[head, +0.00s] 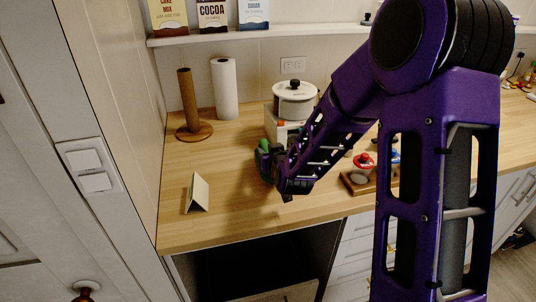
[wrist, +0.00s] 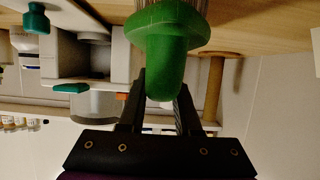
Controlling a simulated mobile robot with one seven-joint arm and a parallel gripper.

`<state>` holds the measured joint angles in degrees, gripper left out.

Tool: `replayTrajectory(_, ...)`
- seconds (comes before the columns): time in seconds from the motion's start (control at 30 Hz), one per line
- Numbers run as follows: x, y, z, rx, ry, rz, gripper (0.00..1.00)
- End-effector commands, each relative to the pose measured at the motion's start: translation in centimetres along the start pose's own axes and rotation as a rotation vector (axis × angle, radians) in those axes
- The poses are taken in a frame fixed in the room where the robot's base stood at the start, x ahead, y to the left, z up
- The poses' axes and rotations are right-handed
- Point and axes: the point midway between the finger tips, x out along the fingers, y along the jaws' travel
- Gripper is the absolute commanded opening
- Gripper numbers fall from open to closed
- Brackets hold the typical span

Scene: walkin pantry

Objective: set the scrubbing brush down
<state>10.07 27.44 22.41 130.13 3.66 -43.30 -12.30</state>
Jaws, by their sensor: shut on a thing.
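The scrubbing brush (wrist: 166,42) has a rounded green handle and pale bristles at the top edge of the wrist view, toward the wooden counter (head: 228,215). My gripper (wrist: 161,92) is shut on the handle, one dark finger on each side. In the head view my gripper (head: 270,168) is low over the counter, in front of the rice cooker, and a bit of the green brush (head: 264,145) shows beside it. The bristle tips are cut off, so I cannot tell whether they touch the counter.
A folded cream card (head: 197,193) stands to the left. A paper towel roll (head: 225,90) and a brown roll holder (head: 187,105) stand behind. A white pot-like cooker (head: 294,100) is behind my gripper. A wooden tray (head: 356,182) with red and blue items is to the right. Counter between card and gripper is clear.

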Motion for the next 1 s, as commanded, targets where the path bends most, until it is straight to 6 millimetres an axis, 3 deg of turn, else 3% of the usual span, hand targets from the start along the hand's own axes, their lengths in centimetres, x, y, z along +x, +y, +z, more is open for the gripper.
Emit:
replayTrajectory(0.43,0.40,0.00,0.89,-0.001,0.003,0.000,0.00)
replayTrajectory(0.47,0.35,0.01,0.80,-0.001,0.002,0.000,0.36)
replayTrajectory(0.6,0.32,0.01,0.76,-0.001,0.002,0.000,0.61)
replayTrajectory(1.0,0.14,0.01,0.33,0.000,0.001,0.000,0.62)
